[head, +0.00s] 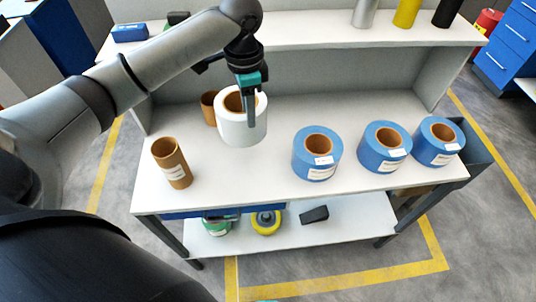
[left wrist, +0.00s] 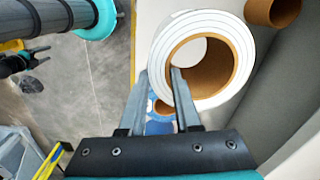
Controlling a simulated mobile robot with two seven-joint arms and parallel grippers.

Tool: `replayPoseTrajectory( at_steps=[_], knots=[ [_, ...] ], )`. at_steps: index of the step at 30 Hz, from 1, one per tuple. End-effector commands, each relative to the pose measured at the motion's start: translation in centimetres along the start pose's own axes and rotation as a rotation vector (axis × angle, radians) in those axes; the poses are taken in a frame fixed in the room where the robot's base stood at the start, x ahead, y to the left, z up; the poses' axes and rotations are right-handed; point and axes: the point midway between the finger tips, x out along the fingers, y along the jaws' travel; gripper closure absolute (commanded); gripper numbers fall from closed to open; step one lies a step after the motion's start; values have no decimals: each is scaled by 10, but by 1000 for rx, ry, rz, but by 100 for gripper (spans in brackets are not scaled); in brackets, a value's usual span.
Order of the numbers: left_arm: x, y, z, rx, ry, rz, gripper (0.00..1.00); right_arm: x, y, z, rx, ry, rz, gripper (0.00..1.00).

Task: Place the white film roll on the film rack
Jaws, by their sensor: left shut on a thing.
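The white film roll (head: 236,132) has a brown core and is upright at the left-middle of the workbench. My left gripper (head: 249,112) points down and is shut on the roll's wall. In the left wrist view, the gripper (left wrist: 162,75) has one finger at the core opening of the white roll (left wrist: 165,45) and the other at its outer side. I cannot tell whether the roll's bottom touches the bench. I cannot make out the film rack. A dark and teal part at the left of the wrist view looks like my right gripper (left wrist: 24,58); its jaws are unclear.
The workbench (head: 270,185) also holds three blue rolls (head: 306,167) to the right. A brown tube (head: 178,176) stands at the left, and another brown core (head: 207,112) is close behind the white roll. A raised shelf (head: 310,36) runs along the back.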

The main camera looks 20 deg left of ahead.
Motion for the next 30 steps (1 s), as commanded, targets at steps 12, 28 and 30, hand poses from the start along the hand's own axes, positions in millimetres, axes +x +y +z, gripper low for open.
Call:
replayPoseTrajectory(
  at_steps=[12, 28, 30],
  knots=[
    [102, 0, 0, -1, 0, 1, 100, 5, 1, -6, -1, 10, 1, 39],
    [170, 0, 0, -1, 1, -1, 100, 12, 3, -8, -1, 16, 4, 39],
    [178, 0, -1, -1, 2, -1, 100, 13, 3, -8, -1, 16, 4, 39]
  ],
)
